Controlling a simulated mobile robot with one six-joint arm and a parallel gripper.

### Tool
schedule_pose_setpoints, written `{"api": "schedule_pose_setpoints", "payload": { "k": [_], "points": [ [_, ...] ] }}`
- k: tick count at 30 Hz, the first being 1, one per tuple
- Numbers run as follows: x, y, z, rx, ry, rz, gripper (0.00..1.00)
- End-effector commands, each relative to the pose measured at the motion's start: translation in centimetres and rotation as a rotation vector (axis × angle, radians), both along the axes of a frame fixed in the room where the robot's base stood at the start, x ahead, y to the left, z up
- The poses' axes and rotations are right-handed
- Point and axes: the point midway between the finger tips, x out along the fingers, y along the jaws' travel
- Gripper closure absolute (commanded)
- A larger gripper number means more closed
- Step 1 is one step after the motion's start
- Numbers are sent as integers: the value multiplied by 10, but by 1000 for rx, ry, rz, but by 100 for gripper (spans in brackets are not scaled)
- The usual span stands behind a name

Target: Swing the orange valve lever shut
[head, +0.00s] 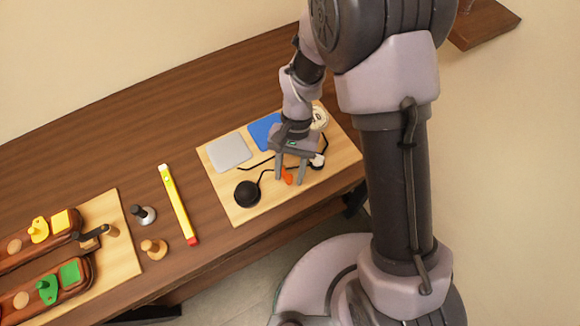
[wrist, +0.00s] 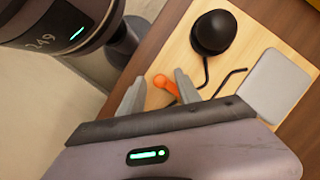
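The orange valve lever (head: 287,176) is small and sits on the light wooden board (head: 215,183), below my gripper in the head view. In the wrist view the orange lever (wrist: 164,83) shows a round end and a short arm between my finger tips. My gripper (head: 290,181) points down at the board with its two fingers apart. In the wrist view my gripper (wrist: 158,88) is open, with one finger on each side of the lever. I cannot tell whether either finger touches it. Part of the lever's arm is hidden by the right finger.
The board also holds a black ball-shaped thing (head: 247,193), a grey square (head: 229,152), a blue square (head: 264,131), a white round part (head: 318,118) and thin black rods.

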Motion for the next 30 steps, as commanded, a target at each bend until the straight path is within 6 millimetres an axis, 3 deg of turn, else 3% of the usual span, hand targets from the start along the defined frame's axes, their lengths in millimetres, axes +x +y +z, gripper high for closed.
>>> {"api": "schedule_pose_setpoints", "payload": {
  "k": [5,15,18,23,30],
  "points": [
    [9,-2,22,1,-4,0,60],
    [48,-10,122,1,-4,-2,60],
    [57,-13,143,0,-4,0,60],
    [64,-15,159,0,-1,0,60],
    [65,-15,161,0,-1,0,60]
  ]
}}
